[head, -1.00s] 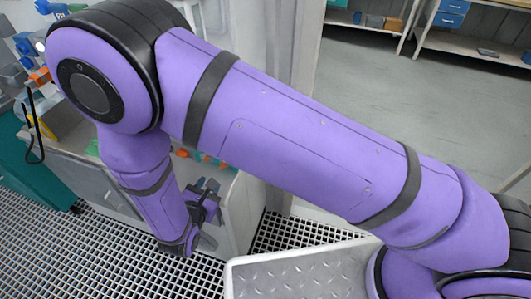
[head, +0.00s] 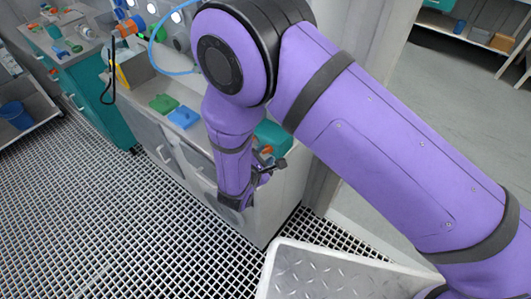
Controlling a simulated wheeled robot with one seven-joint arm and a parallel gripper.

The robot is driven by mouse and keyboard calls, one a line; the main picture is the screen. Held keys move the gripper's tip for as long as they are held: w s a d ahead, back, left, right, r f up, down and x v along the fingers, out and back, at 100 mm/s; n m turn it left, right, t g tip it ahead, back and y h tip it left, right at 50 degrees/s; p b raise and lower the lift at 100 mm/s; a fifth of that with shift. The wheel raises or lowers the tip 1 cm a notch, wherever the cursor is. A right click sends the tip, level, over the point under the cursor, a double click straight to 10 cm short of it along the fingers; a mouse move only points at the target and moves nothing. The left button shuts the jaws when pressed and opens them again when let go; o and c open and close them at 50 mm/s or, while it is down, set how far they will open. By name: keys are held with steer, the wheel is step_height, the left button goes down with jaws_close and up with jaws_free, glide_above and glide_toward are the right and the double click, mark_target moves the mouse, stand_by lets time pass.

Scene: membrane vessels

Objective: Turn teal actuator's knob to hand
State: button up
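A teal block (head: 272,135) sits on the near end of the grey counter, partly hidden behind my arm. An orange part shows just below it. I cannot tell if this block is the teal actuator, and no knob can be made out on it. My gripper (head: 268,170) hangs low on the forearm beside the counter's near end, in front of its side face. It is small and dark, and I cannot tell whether its fingers are open or shut. No contact with the teal block can be made out.
A teal cabinet (head: 108,101) is at left. Open grated floor (head: 90,215) lies in front.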

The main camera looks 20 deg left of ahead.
steer(key=shift+x, duration=0.8)
jaws_close()
steer(key=shift+w, duration=0.1)
steer(key=shift+w+a+r+n+g+h, duration=0.1)
steer(key=shift+n+g+h, duration=0.35)
steer(key=shift+n, duration=0.45)
steer(key=shift+w+r+n+g+h, duration=0.1)
steer(key=shift+n+g+h, duration=0.15)
steer(key=shift+n+h, duration=0.55)
steer(key=shift+n, duration=0.3)
